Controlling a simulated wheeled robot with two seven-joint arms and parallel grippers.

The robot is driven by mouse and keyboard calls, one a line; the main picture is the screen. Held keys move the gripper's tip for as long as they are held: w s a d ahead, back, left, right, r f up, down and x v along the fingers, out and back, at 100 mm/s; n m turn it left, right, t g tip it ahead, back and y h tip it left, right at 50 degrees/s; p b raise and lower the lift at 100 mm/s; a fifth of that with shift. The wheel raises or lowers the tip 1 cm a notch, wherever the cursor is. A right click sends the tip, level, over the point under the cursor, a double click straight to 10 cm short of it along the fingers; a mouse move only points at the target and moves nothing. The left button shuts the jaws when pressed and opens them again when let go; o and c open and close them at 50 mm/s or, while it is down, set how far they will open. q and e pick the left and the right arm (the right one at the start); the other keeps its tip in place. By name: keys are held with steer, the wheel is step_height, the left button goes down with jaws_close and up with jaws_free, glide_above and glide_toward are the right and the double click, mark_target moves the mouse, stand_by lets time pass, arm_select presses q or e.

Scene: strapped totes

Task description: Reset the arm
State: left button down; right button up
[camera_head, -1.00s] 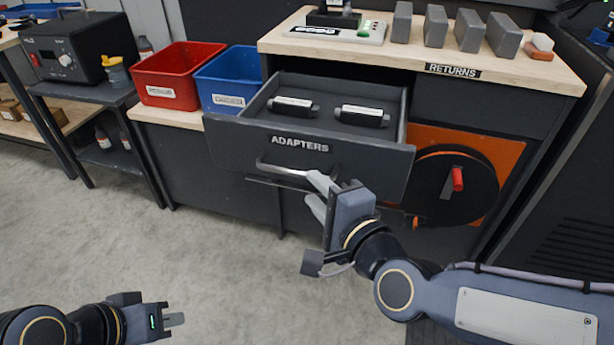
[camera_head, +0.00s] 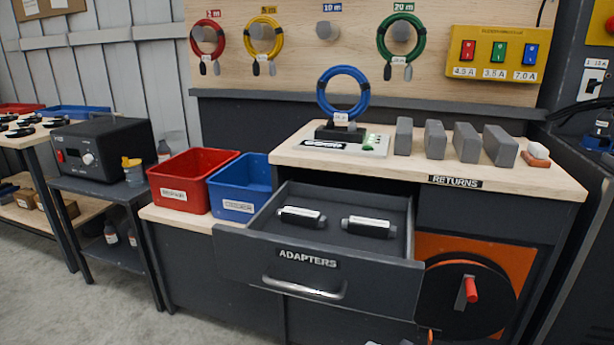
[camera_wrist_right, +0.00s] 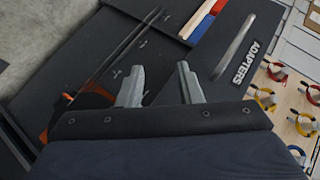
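The drawer labelled ADAPTERS (camera_head: 330,276) stands pulled out, with two dark adapters with white labels (camera_head: 301,217) (camera_head: 369,227) inside. Its silver handle (camera_head: 304,289) is free in the head view. My right gripper (camera_wrist_right: 158,78) is open in the right wrist view, its two grey fingers apart with nothing between them. The drawer front and handle (camera_wrist_right: 234,46) show to the right of the fingers, clear of them. In the head view only a small light-grey bit, likely of my right gripper, shows at the bottom edge. My left gripper is in no current view.
A red bin (camera_head: 190,180) and a blue bin (camera_head: 240,188) stand left of the drawer. The RETURNS worktop (camera_head: 400,174) holds grey blocks (camera_head: 468,144) and a coiled blue cable (camera_head: 342,92). An orange panel with a black reel (camera_head: 466,300) is below right.

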steer(key=s+d+f+n+g+h, duration=0.2)
steer(key=s+d+f+n+g, duration=0.3)
steer(key=s+d, duration=0.45)
step_height(320, 180, up, 30)
steer(key=p, duration=3.1)
steer(key=shift+s+a, duration=0.45)
stand_by(2.2)
